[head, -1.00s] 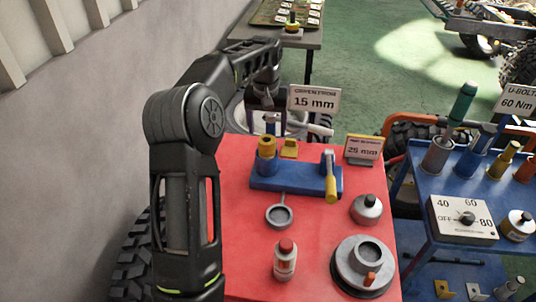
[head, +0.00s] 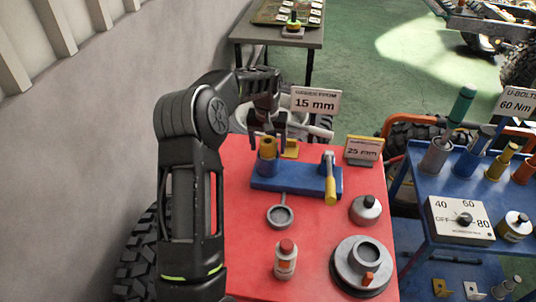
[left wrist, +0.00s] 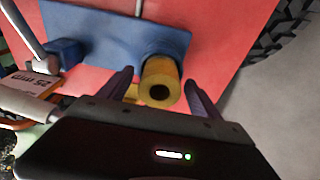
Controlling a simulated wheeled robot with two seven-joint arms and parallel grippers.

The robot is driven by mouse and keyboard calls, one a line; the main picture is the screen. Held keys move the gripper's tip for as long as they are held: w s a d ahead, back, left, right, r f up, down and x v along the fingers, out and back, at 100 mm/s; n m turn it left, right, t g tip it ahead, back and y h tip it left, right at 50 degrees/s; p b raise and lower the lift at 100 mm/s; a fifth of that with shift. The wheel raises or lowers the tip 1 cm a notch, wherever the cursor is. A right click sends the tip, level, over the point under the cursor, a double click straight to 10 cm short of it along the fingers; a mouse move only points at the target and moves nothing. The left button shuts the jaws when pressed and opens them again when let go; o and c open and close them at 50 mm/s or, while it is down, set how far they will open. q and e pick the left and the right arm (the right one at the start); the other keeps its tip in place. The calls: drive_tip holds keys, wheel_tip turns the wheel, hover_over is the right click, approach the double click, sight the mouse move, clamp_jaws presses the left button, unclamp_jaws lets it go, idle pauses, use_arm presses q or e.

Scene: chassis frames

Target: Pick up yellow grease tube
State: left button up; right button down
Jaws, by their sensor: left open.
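The yellow grease tube (head: 268,147) stands upright in a blue holder (head: 300,182) on the red table top. In the left wrist view the tube (left wrist: 160,83) shows its round end with a dark hole, between the two fingers. My left gripper (head: 268,138) is open, with its fingertips pointing down on either side of the tube's top. In the left wrist view the gripper (left wrist: 160,82) has a finger on each side of the tube, with gaps showing. My right gripper is not in view.
A yellow-handled tool (head: 330,185) stands at the holder's right end. A small yellow block (head: 290,148) and sign (head: 363,150) are close by. A grey cup (head: 280,214), bottle (head: 286,260) and round grey part (head: 364,265) occupy the front. A blue cart (head: 415,215) stands right.

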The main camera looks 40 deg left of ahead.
use_arm(q)
drive_tip(key=shift+c, duration=0.4)
clamp_jaws()
idle(0.8)
